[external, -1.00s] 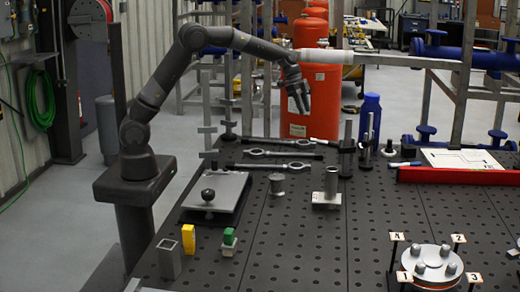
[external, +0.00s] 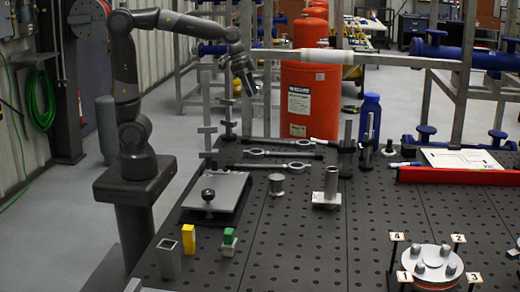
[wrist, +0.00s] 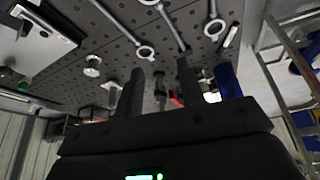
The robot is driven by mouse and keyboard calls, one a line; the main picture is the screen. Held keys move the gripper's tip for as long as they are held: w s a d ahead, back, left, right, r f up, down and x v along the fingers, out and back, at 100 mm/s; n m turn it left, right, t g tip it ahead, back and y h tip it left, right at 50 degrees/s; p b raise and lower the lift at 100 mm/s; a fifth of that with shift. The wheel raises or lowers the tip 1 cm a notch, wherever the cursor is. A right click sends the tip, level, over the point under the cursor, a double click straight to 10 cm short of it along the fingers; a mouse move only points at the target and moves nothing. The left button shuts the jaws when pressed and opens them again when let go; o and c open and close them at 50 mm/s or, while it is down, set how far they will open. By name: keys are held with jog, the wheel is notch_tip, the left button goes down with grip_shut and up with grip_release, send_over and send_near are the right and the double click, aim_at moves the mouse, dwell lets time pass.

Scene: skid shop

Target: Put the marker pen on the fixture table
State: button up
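The fixture table (external: 300,240) is a dark, perforated top filling the lower right of the external view; it also shows in the wrist view (wrist: 105,50). A slim white pen-like item with a blue end (external: 404,164) lies at the red beam on the table's right, probably the marker pen. Another slim white piece (external: 324,141) lies near the back edge; I cannot tell if it is a pen. My gripper (external: 245,88) is raised above the back left of the table, pointing down. In the wrist view its fingers (wrist: 160,92) are apart with nothing seen held.
A red beam (external: 450,175), a blue bottle (external: 370,116) and upright posts (external: 347,150) stand along the back right. The table's front middle is clear.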

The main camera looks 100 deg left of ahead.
jog(key=s+d+f+n, duration=0.1)
jog(key=s+d, duration=0.3)
jog(key=s, duration=0.6)
jog(key=s+d+f+n+t+y, duration=0.1)
jog(key=s+d+f, duration=0.2)
jog(key=s, duration=0.6)
jog(key=shift+s+d, duration=0.4)
jog(key=shift+d, duration=0.1)
